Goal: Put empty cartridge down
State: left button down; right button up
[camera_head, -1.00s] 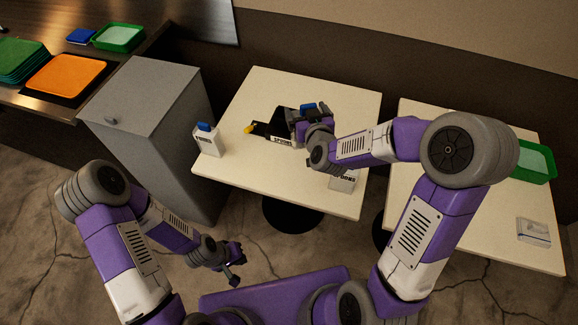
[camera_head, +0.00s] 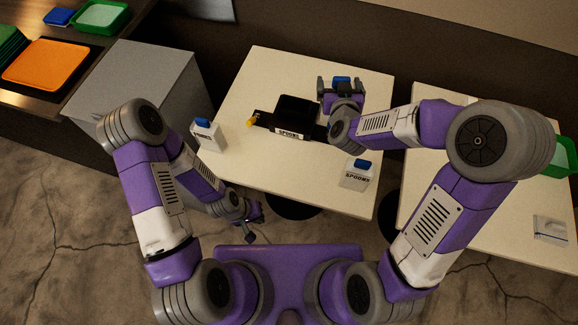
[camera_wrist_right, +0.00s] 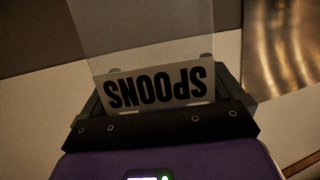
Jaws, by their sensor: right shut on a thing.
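My right gripper (camera_head: 340,91) is shut on a clear cartridge (camera_wrist_right: 150,40) with an upside-down SPOONS label in the right wrist view. The cartridge looks see-through and empty. In the head view its blue top (camera_head: 341,80) shows between the fingers, but its lower part is hidden by my gripper, so I cannot tell whether it touches the table. The gripper is at the back right of the white table (camera_head: 255,80), just right of the black SPOONS dispenser (camera_head: 296,108). My left gripper (camera_head: 252,215) hangs low in front of the table; its jaws are too small to read.
A white blue-topped cartridge (camera_head: 207,138) stands at the table's left edge. A blue-topped SPOONS cartridge (camera_head: 356,178) stands at the front right. The dispenser has a yellow knob (camera_head: 252,119). A second table (camera_head: 480,215) lies to the right, and a grey cabinet (camera_head: 140,85) to the left.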

jog(key=s+a+f+m+h+b, duration=0.4)
jog(key=s+a+b, duration=0.3)
jog(key=s+a, duration=0.4)
notch_tip(320, 180, down, 11)
jog(key=w+a+b, duration=0.1)
jog(key=b, duration=0.3)
jog(key=shift+a+n+g+b, duration=0.2)
jog(key=shift+n+g+b, duration=0.15)
jog(key=shift+n+g, duration=0.05)
jog(key=shift+r, duration=0.1)
jog(key=o, duration=0.6)
jog(key=shift+f, duration=0.25)
jog(key=shift+o, duration=0.4)
jog(key=shift+r, duration=0.1)
